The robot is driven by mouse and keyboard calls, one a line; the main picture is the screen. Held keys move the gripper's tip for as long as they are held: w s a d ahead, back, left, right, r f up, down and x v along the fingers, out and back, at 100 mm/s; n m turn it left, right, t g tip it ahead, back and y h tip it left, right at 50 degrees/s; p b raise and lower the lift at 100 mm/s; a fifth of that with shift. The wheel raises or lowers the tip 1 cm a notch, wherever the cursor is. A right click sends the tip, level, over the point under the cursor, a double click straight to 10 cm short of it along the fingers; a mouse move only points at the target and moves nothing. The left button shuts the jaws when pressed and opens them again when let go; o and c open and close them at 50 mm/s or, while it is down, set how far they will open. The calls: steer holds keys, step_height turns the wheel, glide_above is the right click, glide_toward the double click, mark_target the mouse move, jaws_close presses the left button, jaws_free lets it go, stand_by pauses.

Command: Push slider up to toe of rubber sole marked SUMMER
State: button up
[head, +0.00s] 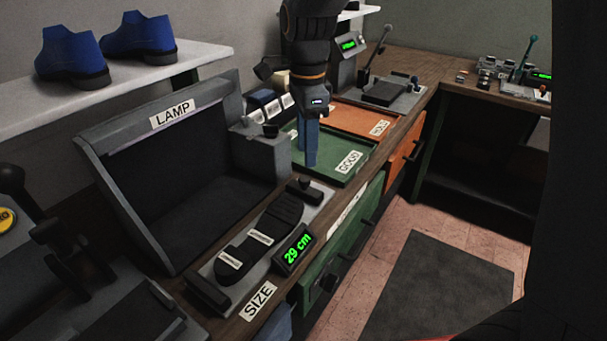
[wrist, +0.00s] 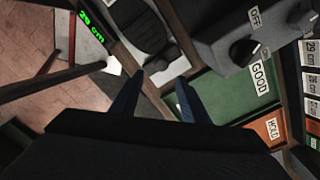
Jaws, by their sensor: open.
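A dark rubber sole (head: 276,222) lies on the grey size gauge (head: 320,204), with white labels whose print is too small to read. The slider (head: 305,190), a dark block with a knob, stands at the gauge's far end, just beyond the sole's tip; whether they touch is unclear. The green display (head: 294,249) reads 29 cm. My gripper (head: 309,162) is open and empty, pointing down over the green GOOD tray, beyond the slider. In the wrist view the fingers of my gripper (wrist: 157,92) are apart, with the sole (wrist: 148,30) ahead of them.
The LAMP hood (head: 165,140) stands left of the gauge, with a grey switch box (head: 262,150) at its right end. The green tray (head: 335,181) and orange tray (head: 350,118) lie beyond the gauge. A lever press (head: 385,85) stands farther back.

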mark_target(304, 179)
steer(key=shift+w+a+m, duration=0.15)
steer(key=shift+a+m, duration=0.1)
steer(key=shift+m, duration=0.05)
steer(key=shift+f, duration=0.25)
steer(key=shift+f+p, duration=0.7)
steer(key=shift+f, duration=2.9)
